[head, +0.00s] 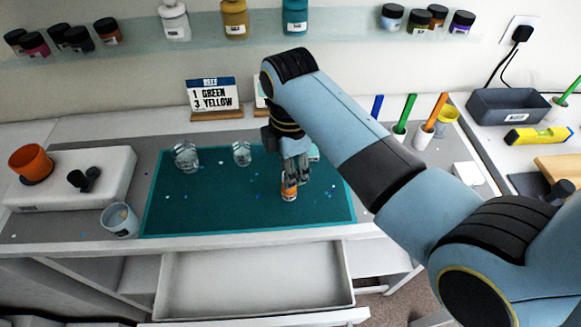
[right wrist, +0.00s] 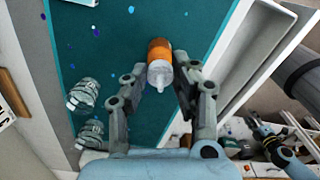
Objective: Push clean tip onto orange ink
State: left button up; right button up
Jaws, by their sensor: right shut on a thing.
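The orange ink bottle (head: 289,192) is at the teal mat's (head: 215,205) right part, below my right gripper (head: 292,177). In the right wrist view the orange bottle (right wrist: 159,52) lies between the two fingers of my right gripper (right wrist: 166,70). A clear, whitish cone-shaped tip (right wrist: 159,79) sits at the bottle's end facing the wrist camera. My right gripper is shut on the bottle; the exact contact is hard to see. I cannot tell whether the tip is fully seated or whether the bottle touches the mat.
Two clear cups (head: 186,157) (head: 242,153) stand on the mat's back left. A white box (head: 110,175) and a pale cup (head: 120,220) are left of it. A recipe sign (head: 213,95) stands behind. Colored sticks in holders (head: 424,135) are at right. An open drawer (head: 250,280) is in front.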

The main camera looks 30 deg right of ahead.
dwell(0.4)
jog(key=o, duration=1.2)
jog(key=shift+o, duration=0.2)
jog(key=shift+r, duration=0.1)
jog(key=shift+r, duration=3.4)
grip_shut()
jog(key=shift+f, duration=0.1)
